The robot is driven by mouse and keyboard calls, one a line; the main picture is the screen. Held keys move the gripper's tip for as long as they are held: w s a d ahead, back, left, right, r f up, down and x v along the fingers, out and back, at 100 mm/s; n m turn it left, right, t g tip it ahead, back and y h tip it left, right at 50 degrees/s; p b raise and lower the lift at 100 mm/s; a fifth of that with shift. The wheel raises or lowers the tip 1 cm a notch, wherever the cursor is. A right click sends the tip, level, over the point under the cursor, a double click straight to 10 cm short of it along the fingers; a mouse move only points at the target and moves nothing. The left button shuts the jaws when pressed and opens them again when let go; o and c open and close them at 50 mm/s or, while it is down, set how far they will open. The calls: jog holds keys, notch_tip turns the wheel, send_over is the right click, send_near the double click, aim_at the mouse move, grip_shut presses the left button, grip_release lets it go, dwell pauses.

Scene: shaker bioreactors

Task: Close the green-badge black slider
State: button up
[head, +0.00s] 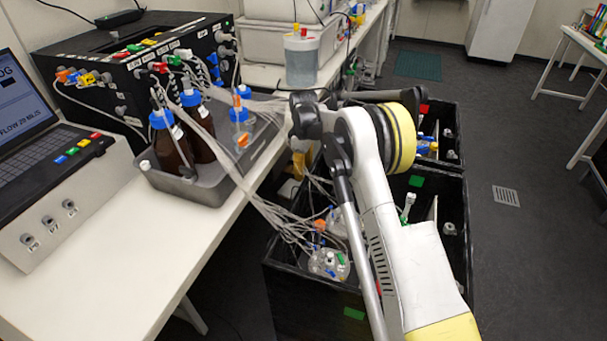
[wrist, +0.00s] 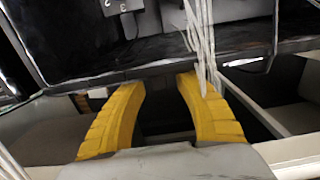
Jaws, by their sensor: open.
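The black slider with green badges (head: 354,313) is an open-topped black box in the lower middle of the head view. A second green badge (head: 416,181) is on its far part. It stands out beside the white bench, with bottles and tubing inside, and my arm covers its middle. My gripper (wrist: 158,84) shows in the wrist view with two yellow fingers apart and nothing visible between them. A dark panel lies beyond the fingertips; I cannot tell which box it belongs to or whether they touch.
A second black box with a red badge (head: 423,108) stands behind. Thin tubes (head: 285,222) run from the bench into the green-badge slider; pale tubes (wrist: 203,45) hang near my right finger. A grey tray (head: 205,188) holds brown bottles. Floor (head: 540,250) at right is clear.

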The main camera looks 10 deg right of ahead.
grip_shut()
jog(key=shift+w+d+p, duration=0.2)
jog(key=shift+w+d, duration=0.3)
jog(key=shift+w, duration=0.25)
jog(key=shift+w+d+p, duration=0.25)
jog(key=shift+w+d, duration=0.25)
jog(key=shift+w, duration=0.25)
jog(key=shift+w+d+p, duration=0.2)
jog(key=shift+w+d, duration=0.3)
jog(key=shift+w, duration=0.25)
grip_release()
jog(key=shift+f, duration=0.1)
notch_tip(320, 180, up, 12)
